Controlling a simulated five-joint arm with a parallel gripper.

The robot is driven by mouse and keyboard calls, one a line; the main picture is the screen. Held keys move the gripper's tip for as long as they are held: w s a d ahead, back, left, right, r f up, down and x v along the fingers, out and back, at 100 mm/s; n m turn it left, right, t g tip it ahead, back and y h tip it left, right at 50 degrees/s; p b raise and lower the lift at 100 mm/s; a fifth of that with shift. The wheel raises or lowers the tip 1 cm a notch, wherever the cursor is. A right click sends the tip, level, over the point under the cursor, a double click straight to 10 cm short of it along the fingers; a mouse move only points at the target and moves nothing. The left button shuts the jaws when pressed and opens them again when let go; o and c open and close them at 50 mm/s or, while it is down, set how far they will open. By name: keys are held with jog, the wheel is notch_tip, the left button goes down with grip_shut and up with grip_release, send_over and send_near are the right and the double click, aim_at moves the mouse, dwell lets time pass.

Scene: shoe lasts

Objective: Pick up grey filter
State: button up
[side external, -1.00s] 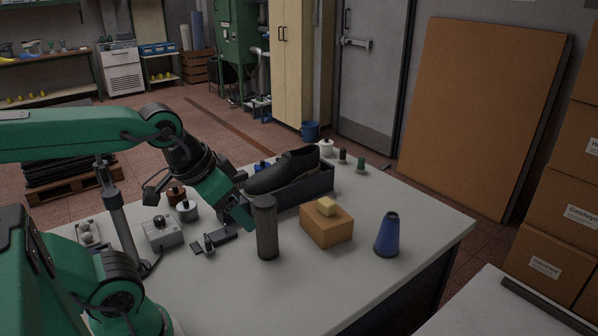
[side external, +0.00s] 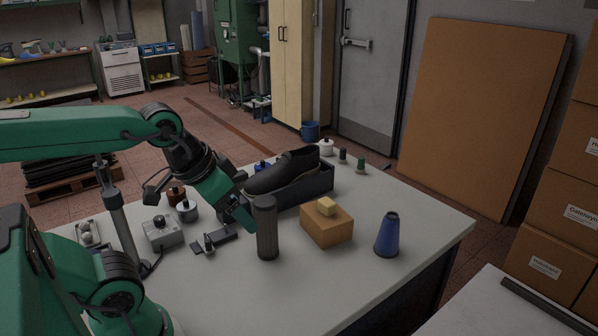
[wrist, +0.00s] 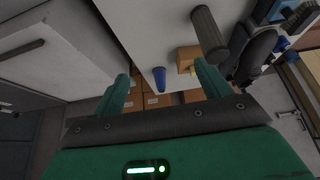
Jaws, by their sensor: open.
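The grey filter (side external: 266,232) is a dark grey ribbed cylinder standing upright on the table. In the wrist view the grey filter (wrist: 209,34) shows beyond the right finger, outside the space between the fingers. My gripper (side external: 240,212) is just to the left of the filter in the side view, near its upper half. In the wrist view my gripper (wrist: 163,85) has its two green fingers wide apart with nothing between them. The far finger is partly hidden in the side view, and I cannot tell whether a finger touches the filter.
An orange-brown box (side external: 326,228) with a yellow block (side external: 326,206) stands right of the filter. A blue cone (side external: 388,236) is further right. A black shoe (side external: 284,172) in a dark tray (side external: 318,182) lies behind. A grey control box (side external: 163,232) is at left.

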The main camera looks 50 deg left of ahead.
jog(key=shift+w, duration=0.1)
jog(key=n+g, duration=0.5)
jog(key=n, duration=0.4)
send_over(266, 200)
jog(key=f, duration=0.5)
jog(key=shift+d, duration=0.25)
jog(key=shift+a+f+n+g, duration=0.25)
jog(key=shift+n+g, duration=0.05)
jog(key=shift+n, duration=0.1)
jog(key=shift+f, duration=1.3)
jog(key=shift+f, duration=0.1)
